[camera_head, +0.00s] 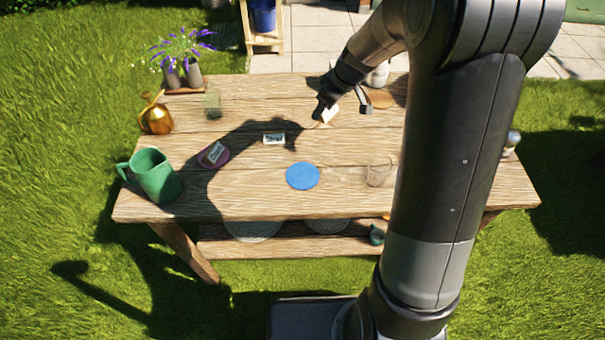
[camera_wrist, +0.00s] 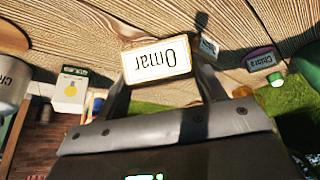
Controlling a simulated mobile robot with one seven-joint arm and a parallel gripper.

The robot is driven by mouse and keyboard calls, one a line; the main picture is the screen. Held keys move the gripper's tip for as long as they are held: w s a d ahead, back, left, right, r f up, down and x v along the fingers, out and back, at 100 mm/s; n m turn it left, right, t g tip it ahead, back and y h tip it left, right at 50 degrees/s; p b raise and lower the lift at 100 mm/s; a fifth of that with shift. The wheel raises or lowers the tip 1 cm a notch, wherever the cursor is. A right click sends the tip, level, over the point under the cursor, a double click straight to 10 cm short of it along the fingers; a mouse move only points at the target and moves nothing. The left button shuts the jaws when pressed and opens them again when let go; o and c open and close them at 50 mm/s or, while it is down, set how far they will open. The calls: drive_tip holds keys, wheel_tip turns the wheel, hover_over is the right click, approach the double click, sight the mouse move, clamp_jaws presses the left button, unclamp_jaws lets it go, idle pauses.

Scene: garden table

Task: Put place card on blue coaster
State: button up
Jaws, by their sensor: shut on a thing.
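My gripper (camera_head: 324,106) is shut on a white place card (camera_head: 331,114) above the far middle of the table. In the wrist view, the place card (camera_wrist: 158,66) reads "Omar", upside down, between the fingers of my gripper (camera_wrist: 160,78). The blue coaster (camera_head: 303,176) lies flat and bare near the front middle of the table, nearer the camera than the held card and apart from it. A second place card (camera_head: 274,139) stands on the wood left of the gripper. A third card (camera_head: 214,153), reading "Chiara" in the wrist view (camera_wrist: 260,60), is on a purple coaster (camera_head: 224,162).
A green jug (camera_head: 154,174) and a copper watering can (camera_head: 157,119) stand at the table's left. A clear glass (camera_head: 379,172) stands right of the blue coaster. A flower tray (camera_head: 184,91) is at the back left. Wood around the blue coaster is mostly clear.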

drive_tip(key=s+d+n+g+y, duration=0.1)
drive_tip(key=s+d+n+g, duration=0.25)
drive_tip(key=s+n, duration=0.8)
drive_tip(key=m, duration=0.4)
hover_over(297, 175)
drive_tip(key=d, duration=0.2)
drive_tip(key=shift+n+t, duration=0.25)
drive_tip(key=f, duration=0.6)
drive_tip(key=shift+a+f, duration=0.25)
drive_tip(key=shift+f, duration=2)
drive_tip(key=o, duration=1)
drive_tip(key=shift+f, duration=0.1)
